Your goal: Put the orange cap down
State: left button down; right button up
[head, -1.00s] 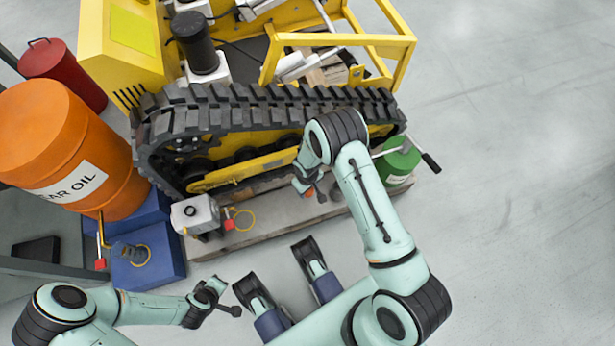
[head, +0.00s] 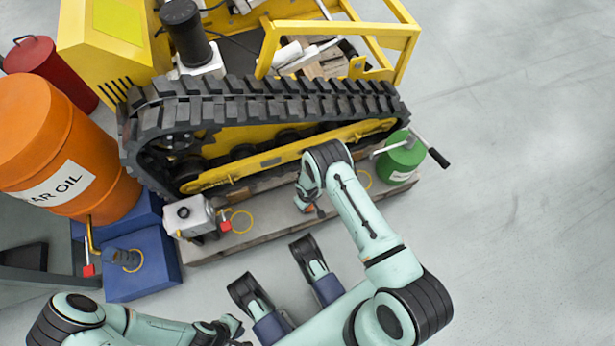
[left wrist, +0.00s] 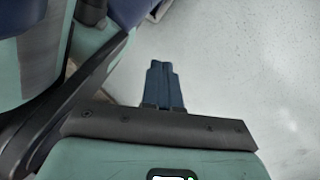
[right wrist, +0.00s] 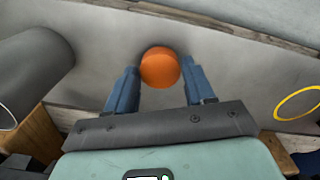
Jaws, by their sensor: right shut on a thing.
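The orange cap (right wrist: 160,67) sits between the blue fingertips of my right gripper (right wrist: 161,82) in the right wrist view, and the gripper is shut on it. In the head view the cap (head: 307,209) shows small under my right gripper, over the grey-topped board (head: 260,237) beside the track. I cannot tell whether the cap touches the board. My left gripper (left wrist: 163,85) is empty with its fingers together. In the head view it is low at the bottom edge (head: 232,328), away from the board.
The black track (head: 260,105) of the yellow machine stands behind the board. A green canister (head: 400,160) is to the right. The orange drum (head: 60,140) and blue box (head: 140,270) are far left.

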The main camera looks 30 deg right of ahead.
pick_arm(q)
jog(key=shift+s, duration=0.15)
pick_arm(e)
jog(key=shift+f, duration=0.25)
jog(key=o, duration=1)
jog(key=shift+r, duration=0.2)
pick_arm(q)
jog(key=w+r+t+p, duration=0.2)
jog(key=w+r+p, duration=0.2)
jog(key=w, duration=0.4)
jog(key=shift+d+r+m+t, duration=0.3)
jog(key=shift+d+r+t, duration=0.1)
jog(key=shift+d, duration=0.05)
pick_arm(e)
notch_tip(320, 180, up, 12)
jog(key=shift+f, duration=0.1)
